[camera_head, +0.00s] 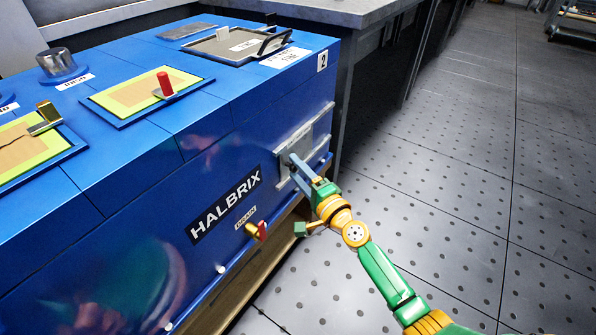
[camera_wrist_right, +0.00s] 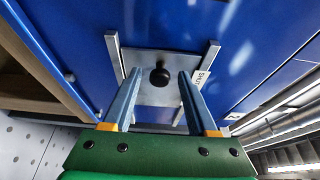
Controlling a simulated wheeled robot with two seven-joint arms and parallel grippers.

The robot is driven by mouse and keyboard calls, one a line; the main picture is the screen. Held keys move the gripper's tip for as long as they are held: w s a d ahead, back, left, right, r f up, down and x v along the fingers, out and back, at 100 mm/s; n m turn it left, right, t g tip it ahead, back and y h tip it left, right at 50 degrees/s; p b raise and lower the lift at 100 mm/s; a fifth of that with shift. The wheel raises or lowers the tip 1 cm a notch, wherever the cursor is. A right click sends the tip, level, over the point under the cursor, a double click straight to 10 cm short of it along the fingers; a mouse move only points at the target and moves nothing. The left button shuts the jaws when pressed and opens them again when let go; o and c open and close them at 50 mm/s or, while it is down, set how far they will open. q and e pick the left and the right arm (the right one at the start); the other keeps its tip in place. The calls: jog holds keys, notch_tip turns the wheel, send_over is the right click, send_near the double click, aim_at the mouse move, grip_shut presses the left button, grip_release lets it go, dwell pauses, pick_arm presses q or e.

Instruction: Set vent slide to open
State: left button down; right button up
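The vent slide is a grey metal plate (camera_head: 286,166) between two rails on the front face of the blue HALBRIX cabinet; it also shows in the right wrist view (camera_wrist_right: 149,97) with a round black knob (camera_wrist_right: 160,75). A label (camera_wrist_right: 200,80) beside one rail appears to read SHUT. My right gripper (camera_head: 295,168) is at the plate in the head view. In the right wrist view it is open, with one finger on each side of the knob and visible gaps to it. The knob is hidden in the head view. My left gripper is not in view.
Below the HALBRIX plate (camera_head: 225,203) a red and yellow drain handle (camera_head: 257,231) sticks out. On the cabinet top are a tray with black handles (camera_head: 237,45), a red knob (camera_head: 164,84) and a round cap (camera_head: 60,64). Open floor (camera_head: 450,180) lies right.

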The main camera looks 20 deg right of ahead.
grip_shut()
dwell(1.2)
